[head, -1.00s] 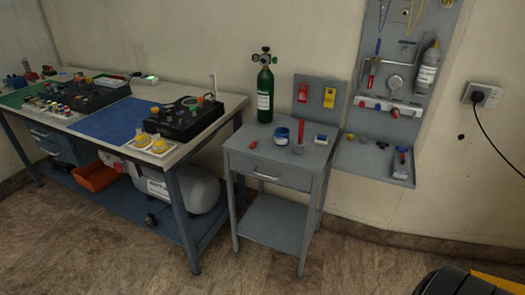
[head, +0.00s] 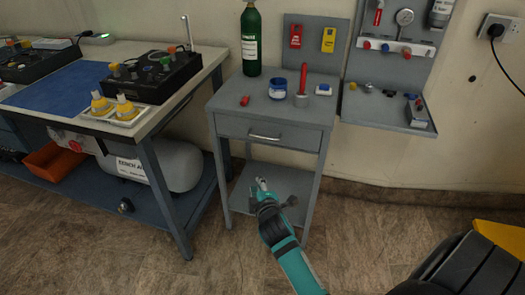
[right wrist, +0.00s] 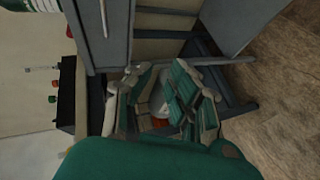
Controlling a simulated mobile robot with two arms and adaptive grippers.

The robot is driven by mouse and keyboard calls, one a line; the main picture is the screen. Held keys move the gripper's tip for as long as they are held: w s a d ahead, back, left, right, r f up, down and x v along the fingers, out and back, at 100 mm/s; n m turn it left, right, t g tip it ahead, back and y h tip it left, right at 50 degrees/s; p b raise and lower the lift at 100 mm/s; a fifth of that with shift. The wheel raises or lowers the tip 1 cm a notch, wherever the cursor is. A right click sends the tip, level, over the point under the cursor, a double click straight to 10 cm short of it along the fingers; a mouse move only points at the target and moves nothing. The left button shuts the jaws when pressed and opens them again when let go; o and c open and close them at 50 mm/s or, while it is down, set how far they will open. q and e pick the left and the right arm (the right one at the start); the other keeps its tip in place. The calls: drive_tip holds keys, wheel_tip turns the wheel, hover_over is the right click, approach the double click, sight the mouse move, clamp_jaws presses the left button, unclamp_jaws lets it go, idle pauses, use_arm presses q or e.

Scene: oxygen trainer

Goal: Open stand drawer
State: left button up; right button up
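The grey metal stand (head: 221,105) is in the middle of the head view. Its drawer (head: 290,135) is shut flush in the front, with a silver bar handle (head: 264,138). The handle also shows near the top of the right wrist view (right wrist: 103,17). My right gripper (head: 261,184) is in front of the stand, below the handle and apart from it. In the right wrist view its green-padded fingers (right wrist: 160,98) are spread, with nothing held between them. My left gripper is in neither current view.
On the stand top are a green cylinder (head: 251,42), a blue-labelled jar (head: 278,88), a red tool in a holder (head: 301,85) and small items. A workbench (head: 148,125) is on the left. A grey wall panel (head: 365,75) hangs at right. Floor in front is clear.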

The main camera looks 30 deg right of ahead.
drive_tip(key=t+h+b, duration=0.1)
drive_tip(key=h, duration=0.1)
approach(262, 137)
use_arm(q)
drive_tip(key=w+d+r+b, duration=0.1)
drive_tip(key=w+r+b, duration=0.2)
drive_tip(key=w+r, duration=0.4)
drive_tip(key=shift+w+r+t, duration=0.2)
drive_tip(key=shift+r+t, duration=0.2)
drive_tip(key=shift+r, duration=0.35)
use_arm(e)
drive_tip(key=shift+x, duration=5.25)
drive_tip(key=shift+f, duration=0.15)
clamp_jaws()
